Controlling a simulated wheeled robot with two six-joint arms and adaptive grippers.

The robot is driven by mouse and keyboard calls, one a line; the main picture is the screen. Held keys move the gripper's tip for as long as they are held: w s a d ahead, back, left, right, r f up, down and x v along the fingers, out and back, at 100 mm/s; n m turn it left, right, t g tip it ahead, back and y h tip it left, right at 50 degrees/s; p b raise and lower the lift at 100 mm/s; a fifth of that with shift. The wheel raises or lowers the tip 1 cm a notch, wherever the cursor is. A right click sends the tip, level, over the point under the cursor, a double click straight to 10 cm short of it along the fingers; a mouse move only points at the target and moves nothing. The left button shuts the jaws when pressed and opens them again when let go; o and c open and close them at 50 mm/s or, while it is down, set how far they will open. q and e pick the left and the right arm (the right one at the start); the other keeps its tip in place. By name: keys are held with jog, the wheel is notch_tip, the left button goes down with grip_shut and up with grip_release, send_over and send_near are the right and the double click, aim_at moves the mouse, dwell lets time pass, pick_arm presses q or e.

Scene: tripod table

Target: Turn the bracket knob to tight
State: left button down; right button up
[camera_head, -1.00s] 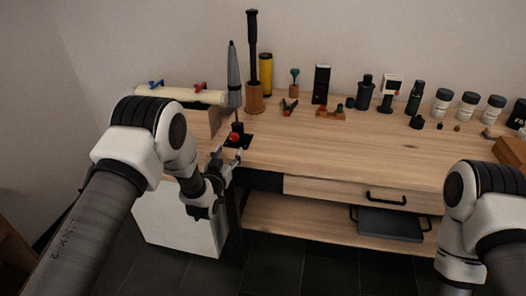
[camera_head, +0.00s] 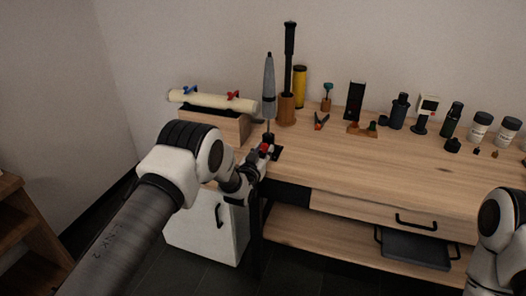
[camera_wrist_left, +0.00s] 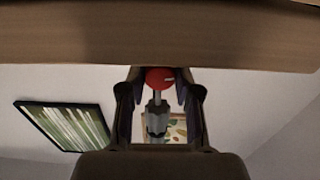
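The red bracket knob (camera_head: 266,147) is at the left front corner of the workbench, at the foot of the folded grey tripod (camera_head: 269,88). In the left wrist view the round red knob (camera_wrist_left: 158,78) shows a short white mark, with the grey tripod (camera_wrist_left: 156,118) behind it. My left gripper (camera_head: 259,159) is at the knob. In the left wrist view its two fingers (camera_wrist_left: 160,90) stand on either side of the knob, with apparent gaps, so it looks open. My right gripper is outside the views.
The workbench top (camera_head: 400,165) is clear in the middle. A wooden box (camera_head: 212,125) with a cream roll (camera_head: 212,100) stands left of the tripod. A black baton in a wooden holder (camera_head: 286,110) and a yellow cylinder (camera_head: 300,87) stand close behind. A drawer (camera_head: 380,211) is below.

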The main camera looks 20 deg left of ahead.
pick_arm(q)
jog(key=shift+f+m, duration=0.1)
jog(key=shift+m, duration=0.3)
jog(key=m+b, duration=0.2)
jog(key=shift+m, duration=0.4)
jog(key=m+b, duration=0.2)
jog(key=m, duration=0.3)
jog(key=m+b, duration=0.1)
jog(key=m, duration=0.3)
jog(key=shift+a+m+b, duration=0.1)
jog(key=shift+m+b, duration=0.3)
jog(key=m+b, duration=0.1)
jog(key=m, duration=0.4)
jog(key=shift+r, duration=0.2)
jog(key=c, duration=0.8)
grip_release()
